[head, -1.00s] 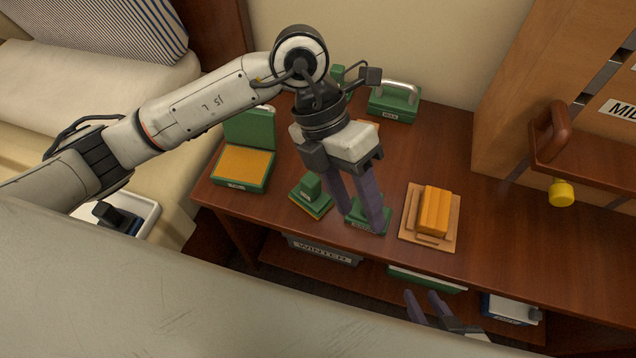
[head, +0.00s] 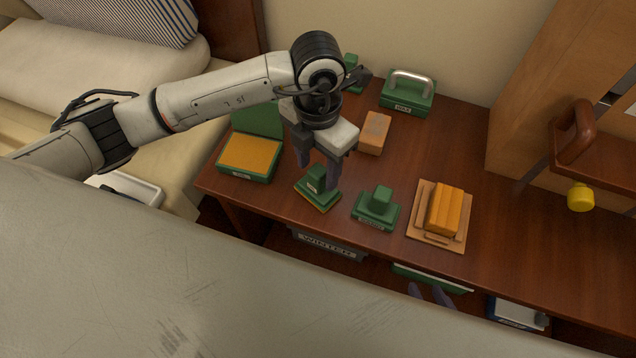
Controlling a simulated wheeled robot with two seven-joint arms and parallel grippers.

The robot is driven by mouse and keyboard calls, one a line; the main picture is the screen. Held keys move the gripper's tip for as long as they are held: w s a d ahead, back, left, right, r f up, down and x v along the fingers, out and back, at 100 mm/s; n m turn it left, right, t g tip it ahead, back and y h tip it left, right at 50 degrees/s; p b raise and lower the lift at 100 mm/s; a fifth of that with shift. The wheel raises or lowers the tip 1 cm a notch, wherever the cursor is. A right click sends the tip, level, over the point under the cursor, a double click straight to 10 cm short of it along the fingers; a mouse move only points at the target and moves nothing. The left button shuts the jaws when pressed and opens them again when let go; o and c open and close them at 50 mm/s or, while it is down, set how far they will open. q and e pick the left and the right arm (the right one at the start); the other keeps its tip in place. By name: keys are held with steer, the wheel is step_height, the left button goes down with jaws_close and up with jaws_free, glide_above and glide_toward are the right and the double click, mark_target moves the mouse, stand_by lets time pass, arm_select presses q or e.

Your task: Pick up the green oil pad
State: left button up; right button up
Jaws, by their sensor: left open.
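A green block with a raised knob and a yellowish underside (head: 318,197) stands on the brown desk. A similar green block with a knob and a front label (head: 376,212) stands to its right. I cannot read the labels to tell which is the oil pad. My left gripper (head: 318,172) is open and points down over the first block, its fingers at either side of the knob; I cannot tell whether they touch it. My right gripper (head: 430,293) shows only its fingertips, apart and empty, below the desk's front edge.
An open green box with an orange pad (head: 248,154) stands left. A green handled box (head: 408,98) and an orange-brown block (head: 375,132) stand behind. A yellow knob (head: 580,197) juts from the cabinet at right.

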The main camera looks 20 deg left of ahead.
arm_select(q)
steer(key=shift+f, duration=0.85)
jaws_close()
steer(key=shift+r, duration=0.1)
step_height(320, 180, up, 10)
steer(key=shift+f+p, duration=0.1)
steer(key=shift+p, duration=0.25)
steer(key=c, duration=0.8)
jaws_free()
steer(key=shift+c, duration=1.1)
